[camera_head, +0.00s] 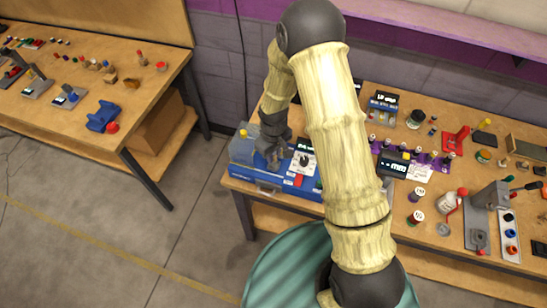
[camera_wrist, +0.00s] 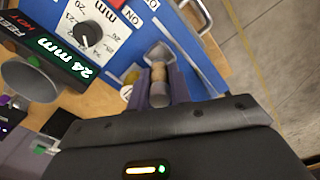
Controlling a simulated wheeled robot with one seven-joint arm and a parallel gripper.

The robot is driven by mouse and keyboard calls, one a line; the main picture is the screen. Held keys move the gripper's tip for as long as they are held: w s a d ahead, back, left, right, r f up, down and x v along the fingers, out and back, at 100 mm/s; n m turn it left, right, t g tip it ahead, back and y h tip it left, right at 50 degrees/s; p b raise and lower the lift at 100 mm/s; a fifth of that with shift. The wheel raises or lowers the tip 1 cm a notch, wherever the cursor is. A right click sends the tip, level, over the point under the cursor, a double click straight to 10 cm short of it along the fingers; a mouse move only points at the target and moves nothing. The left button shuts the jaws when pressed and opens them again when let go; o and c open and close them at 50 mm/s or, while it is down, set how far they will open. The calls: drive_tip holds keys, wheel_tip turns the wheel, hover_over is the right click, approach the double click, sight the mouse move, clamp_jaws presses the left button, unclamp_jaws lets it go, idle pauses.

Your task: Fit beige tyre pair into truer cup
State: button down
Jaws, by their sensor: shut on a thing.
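My gripper (camera_wrist: 158,92) is shut on a small beige and brown piece, apparently the beige tyre pair (camera_wrist: 158,73), seen between its fingers in the wrist view. A grey, pointed cup-like part (camera_wrist: 158,52) shows just beyond the fingertips; I cannot tell whether the pair touches it or whether it is the truer cup. The blue machine (camera_wrist: 205,50) with a black dial (camera_wrist: 89,33) lies under the gripper. In the head view my gripper (camera_head: 270,160) is over the left part of this blue machine (camera_head: 262,182), and the held piece is too small to make out.
A "24 mm" display (camera_wrist: 62,55) and a grey cylinder (camera_wrist: 30,80) stand left in the wrist view. Several pots, tools and a purple rack (camera_head: 428,160) fill the bench to the right.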

drive_tip(key=shift+f+p, duration=0.35)
drive_tip(key=shift+f, duration=1.15)
drive_tip(key=shift+f, duration=0.1)
drive_tip(key=c, duration=1.6)
unclamp_jaws()
drive_tip(key=shift+o, duration=0.2)
wheel_tip(320, 180, up, 12)
drive_tip(key=b, duration=0.3)
drive_tip(key=shift+w+b, duration=0.1)
drive_tip(key=shift+b, duration=0.25)
drive_tip(key=shift+a, duration=0.1)
